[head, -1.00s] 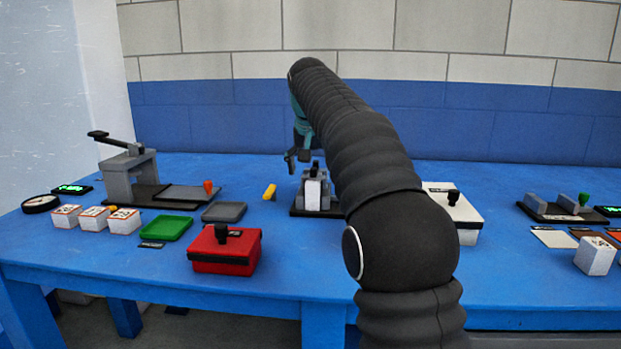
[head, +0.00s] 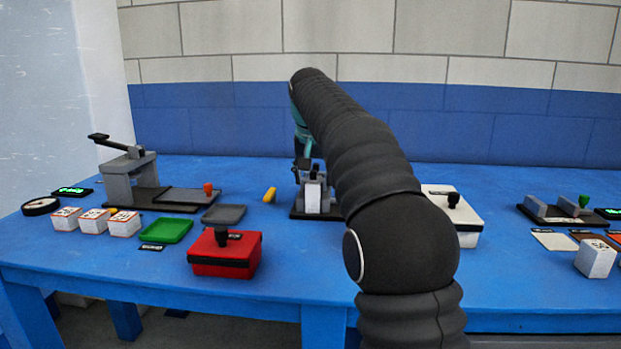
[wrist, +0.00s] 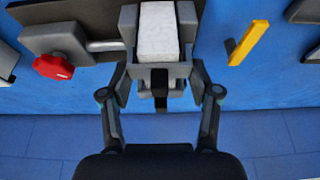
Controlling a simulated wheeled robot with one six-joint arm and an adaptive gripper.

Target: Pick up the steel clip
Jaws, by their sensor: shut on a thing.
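A grey clip with a black strip across its middle (wrist: 178,71), which I take for the steel clip, sits at the near end of a white block (wrist: 158,30) in the wrist view. My gripper (wrist: 160,88) has its two fingers on either side of the clip and is shut on it. In the head view my gripper (head: 303,166) is low over the grey fixture (head: 325,201) that holds the upright white block (head: 312,195). The clip is too small to make out clearly there.
A yellow bar (head: 270,194) lies left of the fixture. A red box (head: 225,256), a green tray (head: 166,230) and a lever press (head: 128,172) stand further left. A white box (head: 467,211) is at the right. My arm hides part of the table.

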